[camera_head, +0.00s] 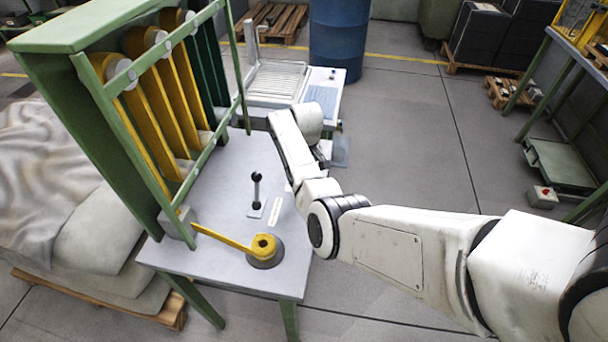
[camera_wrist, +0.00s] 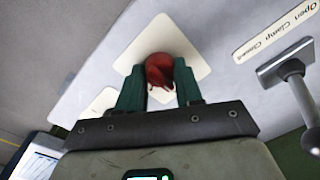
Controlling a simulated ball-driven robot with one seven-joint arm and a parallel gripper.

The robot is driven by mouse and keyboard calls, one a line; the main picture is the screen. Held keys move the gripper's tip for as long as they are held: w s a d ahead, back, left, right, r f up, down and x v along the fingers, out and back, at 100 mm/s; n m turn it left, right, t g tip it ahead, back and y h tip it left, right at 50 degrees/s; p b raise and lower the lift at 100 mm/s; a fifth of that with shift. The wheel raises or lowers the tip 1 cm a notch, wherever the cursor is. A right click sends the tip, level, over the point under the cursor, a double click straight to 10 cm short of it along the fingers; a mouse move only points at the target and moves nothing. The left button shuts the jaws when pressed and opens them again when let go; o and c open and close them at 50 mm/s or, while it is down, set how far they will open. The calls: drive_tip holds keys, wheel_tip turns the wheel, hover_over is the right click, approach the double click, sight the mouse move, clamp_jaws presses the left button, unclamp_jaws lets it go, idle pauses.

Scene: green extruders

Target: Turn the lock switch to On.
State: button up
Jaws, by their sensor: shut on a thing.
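The lock switch (camera_wrist: 165,68) is a red rounded knob on a pale square plate (camera_wrist: 135,62), in the upper middle of the wrist view. My gripper (camera_wrist: 161,88) has its two dark green fingers on either side of the knob, closed on it. A small pale label plate (camera_wrist: 98,106) lies beside the left finger; no lettering on it is readable. In the head view my arm covers the switch, and the fingers cannot be made out clearly there.
A clamp lever (camera_head: 256,190), also in the wrist view (camera_wrist: 292,75), stands close by with its "Open Clamp Closed" label (camera_wrist: 276,32). A yellow crank (camera_head: 264,245) sits on the grey table (camera_head: 222,262). A green rack (camera_head: 95,70) with yellow parts rises at left.

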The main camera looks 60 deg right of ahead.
drive_tip(key=o, duration=1)
drive_tip(key=shift+o, duration=0.2)
wheel_tip(320, 180, up, 11)
drive_tip(key=shift+d, duration=0.25)
